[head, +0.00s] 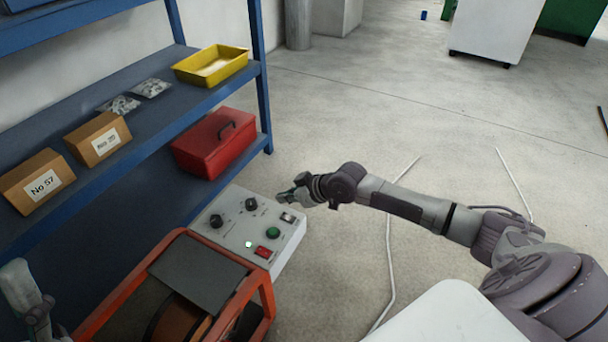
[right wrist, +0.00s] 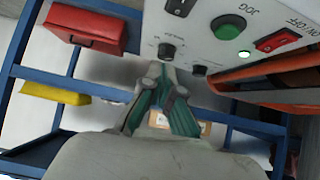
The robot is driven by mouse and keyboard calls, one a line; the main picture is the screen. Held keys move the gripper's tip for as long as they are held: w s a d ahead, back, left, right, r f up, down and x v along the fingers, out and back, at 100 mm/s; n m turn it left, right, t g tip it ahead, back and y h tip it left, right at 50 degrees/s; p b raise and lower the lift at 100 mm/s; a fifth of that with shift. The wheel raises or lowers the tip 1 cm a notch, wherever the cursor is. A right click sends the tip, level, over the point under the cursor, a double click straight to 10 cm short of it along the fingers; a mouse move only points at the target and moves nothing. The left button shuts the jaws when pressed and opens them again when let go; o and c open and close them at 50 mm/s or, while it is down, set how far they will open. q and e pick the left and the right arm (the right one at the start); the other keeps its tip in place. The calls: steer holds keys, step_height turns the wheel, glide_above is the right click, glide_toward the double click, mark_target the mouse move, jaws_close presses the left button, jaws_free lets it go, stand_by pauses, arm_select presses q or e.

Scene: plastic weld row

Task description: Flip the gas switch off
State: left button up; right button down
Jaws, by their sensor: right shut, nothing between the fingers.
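A white control box (head: 236,238) stands at the centre of the head view. It carries a black rocker switch (head: 288,217), a green button (head: 273,232), a red ON/OFF switch (head: 263,251) and two black knobs. The black rocker switch (right wrist: 180,8) is at the top of the right wrist view; its label is not readable, so I cannot confirm it is the gas switch. My right gripper (head: 285,197) is shut and empty, close to the box's far edge near the rocker. Its fingertips (right wrist: 160,78) appear before a knob. My left arm is partly at the lower left; its jaws are unclear.
A small lamp (head: 249,244) glows green. An orange-framed reel unit (head: 267,297) stands in front of the box. A blue shelf (head: 262,90) at left holds a red toolbox (head: 205,150), a yellow tray (head: 205,72) and cartons. Floor to the right is mostly open.

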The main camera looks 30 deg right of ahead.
arm_select(q)
steer(key=w+f+g+y+p, duration=0.3)
steer(key=w+f+g, duration=0.6)
steer(key=f, duration=0.2)
steer(key=shift+d+f+g+y, duration=0.3)
steer(key=shift+f+g, duration=0.05)
steer(key=shift+g, duration=0.05)
arm_select(e)
steer(key=w+r+v, duration=0.1)
steer(key=v, duration=0.7)
steer(key=shift+s+a+r, duration=0.2)
steer(key=shift+s+r, duration=0.05)
steer(key=shift+r, duration=0.1)
